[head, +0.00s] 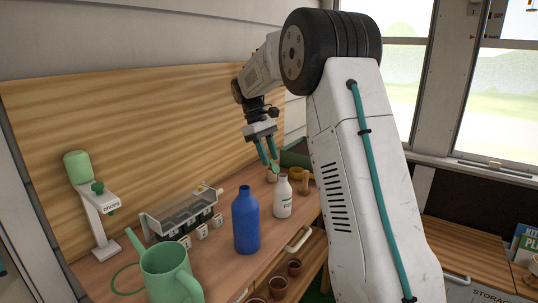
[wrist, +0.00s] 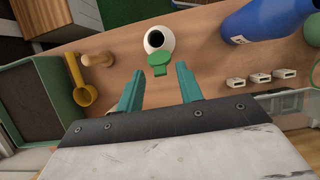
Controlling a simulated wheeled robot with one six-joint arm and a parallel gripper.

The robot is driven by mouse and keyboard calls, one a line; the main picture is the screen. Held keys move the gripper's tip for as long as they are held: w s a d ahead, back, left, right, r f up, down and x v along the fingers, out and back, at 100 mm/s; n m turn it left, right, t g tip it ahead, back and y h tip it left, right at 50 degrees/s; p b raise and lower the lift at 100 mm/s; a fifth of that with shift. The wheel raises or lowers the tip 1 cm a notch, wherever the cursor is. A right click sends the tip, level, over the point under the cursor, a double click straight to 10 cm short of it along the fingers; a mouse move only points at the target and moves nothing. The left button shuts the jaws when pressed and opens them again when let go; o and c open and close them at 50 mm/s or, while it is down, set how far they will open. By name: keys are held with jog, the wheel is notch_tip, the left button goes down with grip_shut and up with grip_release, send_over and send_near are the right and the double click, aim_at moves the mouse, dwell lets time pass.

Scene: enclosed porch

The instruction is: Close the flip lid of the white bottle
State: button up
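The white bottle (head: 283,197) stands upright on the wooden bench, just right of a blue bottle in the head view. In the wrist view the white bottle (wrist: 154,37) shows its dark open mouth, and its green flip lid (wrist: 160,62) hangs open on the side toward my gripper. The lid lies just beyond the fingertips in the wrist picture. In the head view my gripper (head: 271,168) is above and slightly left of the bottle.
The blue bottle (head: 246,220) stands close to the white bottle. A green watering can (head: 166,270) is at the front left. Small white labelled blocks (head: 202,231) lie by a clear-sided case. A yellow scoop (wrist: 82,92), a wooden peg (wrist: 97,59) and a green tray (wrist: 62,88) are on the other side.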

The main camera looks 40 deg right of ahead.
jog(key=shift+c, duration=0.3)
grip_shut()
jog(key=shift+s, duration=0.1)
